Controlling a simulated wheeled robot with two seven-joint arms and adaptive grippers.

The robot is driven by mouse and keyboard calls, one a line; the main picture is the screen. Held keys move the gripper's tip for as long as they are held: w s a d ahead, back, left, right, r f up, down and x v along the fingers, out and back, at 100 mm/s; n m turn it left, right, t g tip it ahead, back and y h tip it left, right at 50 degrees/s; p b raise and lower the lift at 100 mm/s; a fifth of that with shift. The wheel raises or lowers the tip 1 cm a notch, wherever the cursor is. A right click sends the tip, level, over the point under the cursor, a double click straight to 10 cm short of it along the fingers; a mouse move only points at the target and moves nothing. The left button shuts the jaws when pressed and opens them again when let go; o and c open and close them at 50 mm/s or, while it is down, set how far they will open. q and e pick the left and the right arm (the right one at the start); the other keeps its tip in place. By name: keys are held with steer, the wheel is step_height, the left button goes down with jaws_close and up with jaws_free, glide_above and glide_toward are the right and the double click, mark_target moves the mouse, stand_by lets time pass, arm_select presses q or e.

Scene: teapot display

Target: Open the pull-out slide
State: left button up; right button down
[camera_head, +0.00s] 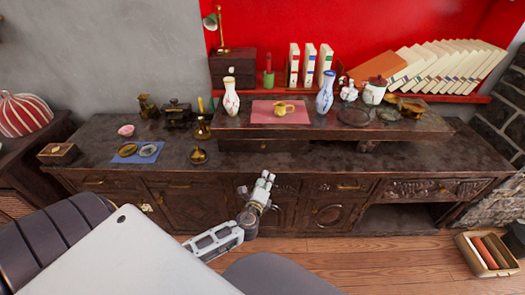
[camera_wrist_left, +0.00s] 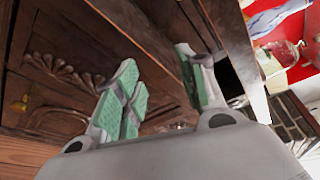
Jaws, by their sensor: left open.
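A dark wooden sideboard (camera_head: 400,158) runs across the head view, with drawers and carved doors along its front. Under the raised shelf on it sits a flat drawer-like front (camera_head: 262,145), which looks closed; I cannot tell for sure that it is the pull-out slide. My left gripper (camera_head: 266,178) is at the sideboard's front edge, near the middle, fingers apart and empty. In the left wrist view the green-padded fingers of my left gripper (camera_wrist_left: 165,85) are spread close to dark wood, with a carved panel (camera_wrist_left: 60,70) and a brass knob (camera_wrist_left: 22,103) at left. My right gripper is not in view.
A crate (camera_head: 490,270) stands on the floor at right.

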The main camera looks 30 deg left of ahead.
mark_target(263, 147)
arm_select(q)
steer(key=r+m+y, duration=0.1)
steer(key=a+r+y, duration=0.1)
steer(key=r, duration=0.1)
steer(key=s+a+r+m+y, duration=0.1)
steer(key=r, duration=0.1)
steer(key=shift+a+r+m+t, duration=0.2)
steer(key=shift+m+t, duration=0.1)
steer(key=shift+t, duration=0.1)
steer(key=shift+w, duration=0.2)
steer(key=shift+x, duration=6.8)
steer(key=shift+a, duration=0.1)
jaws_close()
